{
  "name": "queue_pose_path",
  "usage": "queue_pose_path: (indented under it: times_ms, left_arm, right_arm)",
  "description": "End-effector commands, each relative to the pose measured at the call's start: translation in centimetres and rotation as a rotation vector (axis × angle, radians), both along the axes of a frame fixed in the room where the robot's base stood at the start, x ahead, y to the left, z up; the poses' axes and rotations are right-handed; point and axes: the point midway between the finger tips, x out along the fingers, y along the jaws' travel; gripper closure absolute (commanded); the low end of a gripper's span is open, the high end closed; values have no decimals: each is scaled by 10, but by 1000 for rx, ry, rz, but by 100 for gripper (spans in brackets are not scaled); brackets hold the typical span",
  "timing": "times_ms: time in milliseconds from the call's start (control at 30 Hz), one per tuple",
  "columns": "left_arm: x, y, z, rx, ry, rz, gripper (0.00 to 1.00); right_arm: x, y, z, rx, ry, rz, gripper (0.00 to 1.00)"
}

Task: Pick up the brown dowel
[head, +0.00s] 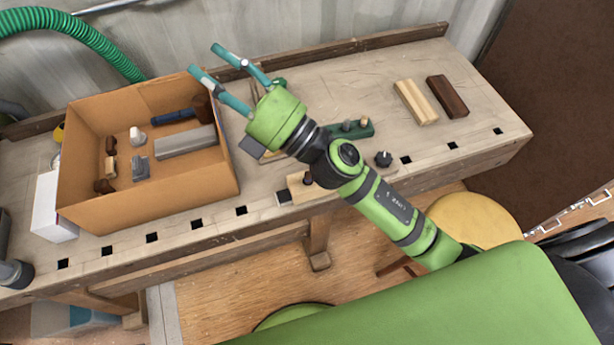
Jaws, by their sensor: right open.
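A cardboard box (160,205) stands open on the workbench at the left. Inside it, small brown pieces lie along the left side: one upper piece (110,145), a lighter one (110,166) below it, and a dark rounded one (104,187) near the front. A larger dark brown piece (202,106) sits in the back right corner. I cannot tell which of these is the brown dowel. My right gripper (203,58) is open and empty, its fingers spread above the box's back right corner and pointing up-left in the picture. My left gripper is not in view.
The box also holds a grey bar (185,142), a blue tool (173,117) and white and grey pieces. A light wood block (415,102) and a dark wood block (447,96) lie on the bench (350,75) at the right. A green plane (350,130) lies behind my right arm.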

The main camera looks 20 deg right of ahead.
Motion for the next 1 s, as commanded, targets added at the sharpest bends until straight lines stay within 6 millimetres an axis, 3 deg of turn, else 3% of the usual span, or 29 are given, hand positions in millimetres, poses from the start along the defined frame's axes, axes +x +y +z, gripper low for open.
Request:
queue_pose_path:
  times_ms: [33,133,200,300,367,433,533,600,733,833,1000]
  left_arm:
    - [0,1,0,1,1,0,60]
    - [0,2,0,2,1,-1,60]
    - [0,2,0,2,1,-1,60]
    - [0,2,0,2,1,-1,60]
    - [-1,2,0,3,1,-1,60]
    - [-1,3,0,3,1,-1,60]
    - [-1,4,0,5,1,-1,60]
    - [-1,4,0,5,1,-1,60]
    - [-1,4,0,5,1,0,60]
    - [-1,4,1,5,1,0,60]
    - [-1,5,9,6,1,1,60]
  right_arm:
    - [-18,27,5,-126,-141,95,56]
    - [-56,70,-13,-393,-391,288,56]
    - [-78,87,-42,-598,-542,422,56]
    - [-96,88,-98,-916,-718,611,56]
    - [-96,74,-134,-1120,-792,725,56]
    - [-88,45,-172,-1362,-849,850,56]
    - [-67,-10,-208,-1690,-859,1006,56]
    - [-52,-49,-220,-1882,-828,1092,56]
    - [-33,-104,-223,-2124,-743,1195,56]
    - [-27,-124,-222,-2206,-699,1233,56]
    - [-27,-129,-234,-2226,-683,1247,56]
